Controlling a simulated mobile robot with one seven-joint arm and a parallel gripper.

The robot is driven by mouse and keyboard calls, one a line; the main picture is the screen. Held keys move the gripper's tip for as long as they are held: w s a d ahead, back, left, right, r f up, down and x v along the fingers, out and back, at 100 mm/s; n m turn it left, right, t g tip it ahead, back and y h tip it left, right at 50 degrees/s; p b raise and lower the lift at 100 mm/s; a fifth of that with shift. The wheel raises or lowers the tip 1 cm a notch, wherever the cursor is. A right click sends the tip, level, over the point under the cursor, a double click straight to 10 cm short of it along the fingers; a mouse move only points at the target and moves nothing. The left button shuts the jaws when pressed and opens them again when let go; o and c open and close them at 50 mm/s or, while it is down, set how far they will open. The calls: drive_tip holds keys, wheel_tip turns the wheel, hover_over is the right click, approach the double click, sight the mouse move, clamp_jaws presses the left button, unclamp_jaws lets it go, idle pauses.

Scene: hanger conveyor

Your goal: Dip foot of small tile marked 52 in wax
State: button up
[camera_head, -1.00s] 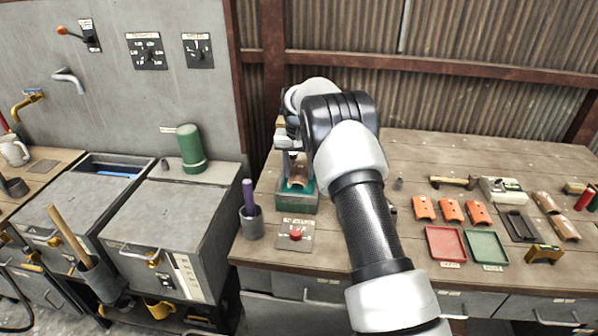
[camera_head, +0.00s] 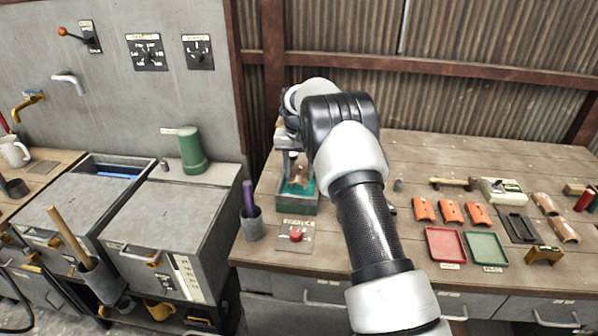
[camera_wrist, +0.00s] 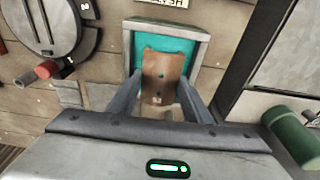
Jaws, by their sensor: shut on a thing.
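A small brown curved tile (camera_wrist: 163,76) is between the fingers of my gripper (camera_wrist: 172,108), which is shut on it. In the head view the tile (camera_head: 300,178) hangs from my gripper (camera_head: 299,160) over the green wax box (camera_head: 311,205). In the wrist view the box (camera_wrist: 200,29) has a grey rim and teal inside, and the tile lies in front of that teal. I cannot tell how deep the tile's foot reaches, or read any number on it.
A grey cup with a purple handle (camera_head: 250,212) stands left of the box. A panel with a red button (camera_head: 295,236) is in front. Orange tiles (camera_head: 450,211), a red tray (camera_head: 445,244) and a green tray (camera_head: 486,250) lie to the right.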

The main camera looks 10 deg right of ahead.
sight(300, 172)
drive_tip(key=shift+r+p, duration=1.3)
drive_tip(key=shift+r, duration=1.05)
drive_tip(key=shift+s, duration=0.1)
